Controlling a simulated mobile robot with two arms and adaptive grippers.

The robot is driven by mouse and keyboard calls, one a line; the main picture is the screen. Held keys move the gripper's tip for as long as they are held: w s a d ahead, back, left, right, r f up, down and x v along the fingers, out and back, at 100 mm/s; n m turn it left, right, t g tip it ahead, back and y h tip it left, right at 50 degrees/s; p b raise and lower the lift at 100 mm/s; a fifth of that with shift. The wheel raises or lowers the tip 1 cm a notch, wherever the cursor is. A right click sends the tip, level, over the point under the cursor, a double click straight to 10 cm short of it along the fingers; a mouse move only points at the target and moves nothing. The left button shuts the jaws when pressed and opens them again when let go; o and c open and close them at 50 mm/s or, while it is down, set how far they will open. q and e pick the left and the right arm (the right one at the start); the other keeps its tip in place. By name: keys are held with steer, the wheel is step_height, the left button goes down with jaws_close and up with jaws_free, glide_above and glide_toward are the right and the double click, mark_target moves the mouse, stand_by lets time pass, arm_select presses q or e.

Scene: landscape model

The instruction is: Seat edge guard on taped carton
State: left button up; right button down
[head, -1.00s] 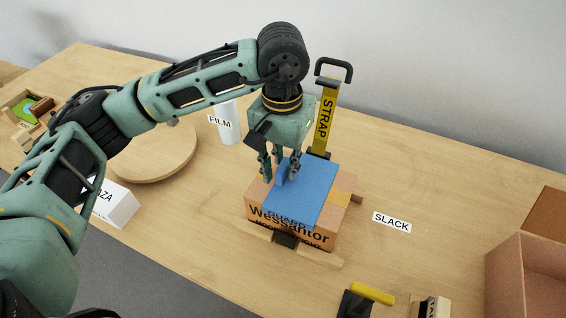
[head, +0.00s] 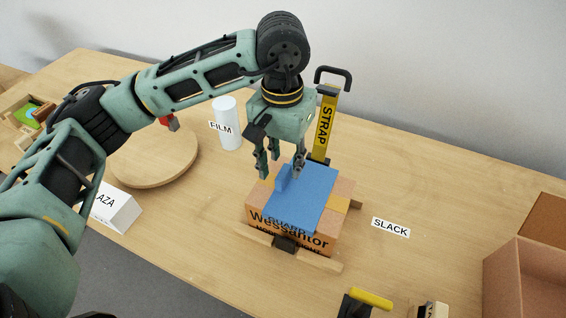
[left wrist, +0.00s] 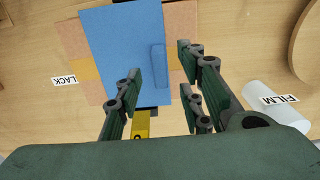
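The blue edge guard (head: 308,203) lies over the top of the taped carton (head: 320,247), with its lettered flap down over the front edge. Yellow tape (head: 335,204) shows on the carton beside it. The guard also shows in the left wrist view (left wrist: 115,45), with its raised rib (left wrist: 158,75). My left gripper (head: 280,170) is open just above the guard. Its fingers stand apart on either side of the rib, and a gap shows between them and the rib in the left wrist view. My right gripper is not in view.
A yellow STRAP post (head: 325,125) stands close behind the carton. Wooden rails (head: 322,262) lie at the carton's base. A white FILM roll (head: 227,125) and round board (head: 155,160) are left. An open box (head: 520,275) and yellow-handled tool (head: 371,299) are right.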

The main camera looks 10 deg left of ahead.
arm_select(q)
steer(key=shift+r+p, duration=0.65)
steer(key=shift+r, duration=1.35)
